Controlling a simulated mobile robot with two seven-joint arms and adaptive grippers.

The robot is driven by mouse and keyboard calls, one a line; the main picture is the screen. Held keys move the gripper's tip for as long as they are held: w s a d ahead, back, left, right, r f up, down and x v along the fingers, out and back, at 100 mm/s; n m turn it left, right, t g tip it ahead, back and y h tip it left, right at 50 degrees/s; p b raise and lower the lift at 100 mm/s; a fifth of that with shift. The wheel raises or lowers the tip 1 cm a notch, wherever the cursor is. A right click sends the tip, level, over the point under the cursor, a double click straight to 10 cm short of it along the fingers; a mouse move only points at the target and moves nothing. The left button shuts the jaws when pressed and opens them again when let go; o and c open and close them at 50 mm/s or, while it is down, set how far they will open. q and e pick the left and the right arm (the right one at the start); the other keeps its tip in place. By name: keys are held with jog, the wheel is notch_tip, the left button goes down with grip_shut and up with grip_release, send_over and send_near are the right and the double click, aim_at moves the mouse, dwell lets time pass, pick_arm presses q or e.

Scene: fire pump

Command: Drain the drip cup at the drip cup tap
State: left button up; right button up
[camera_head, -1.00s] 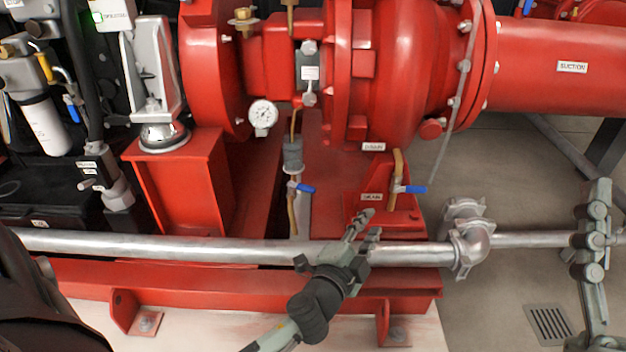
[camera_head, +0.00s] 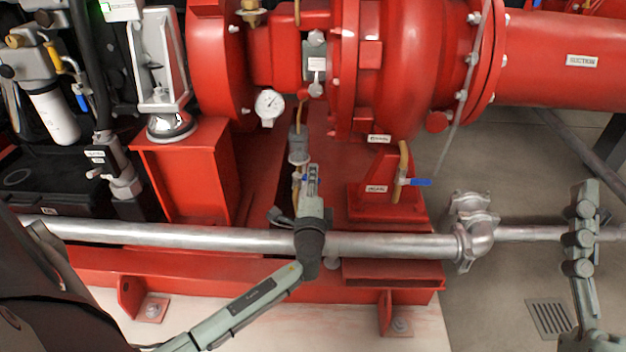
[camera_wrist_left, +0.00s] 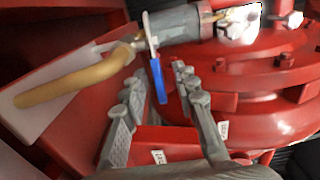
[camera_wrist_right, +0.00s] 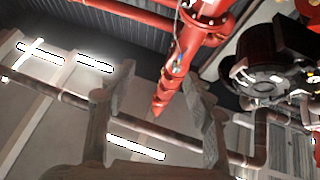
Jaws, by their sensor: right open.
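The drip cup (camera_head: 298,143) is a grey cylinder below the pump shaft, and it also shows in the left wrist view (camera_wrist_left: 182,24). Its tap has a blue lever (camera_wrist_left: 158,80) and a curved brass outlet pipe (camera_wrist_left: 75,82). In the head view my left gripper (camera_head: 312,172) largely hides this tap. In the left wrist view my left gripper (camera_wrist_left: 160,82) is open, with the blue lever between its fingers; I cannot tell whether they touch it. My right gripper (camera_head: 585,205) is open and empty at the far right, away from the tap.
A second blue-handled tap (camera_head: 415,182) with a drain label stands to the right on the red base. A silver pipe (camera_head: 390,245) runs across the front, under my left wrist. A pressure gauge (camera_head: 269,104) sits left of the cup. Open floor with a grate (camera_head: 550,318) lies at right.

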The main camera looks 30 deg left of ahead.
pick_arm(q)
grip_shut()
pick_arm(e)
jog(key=shift+r, duration=0.15)
pick_arm(q)
jog(key=shift+w, duration=0.1)
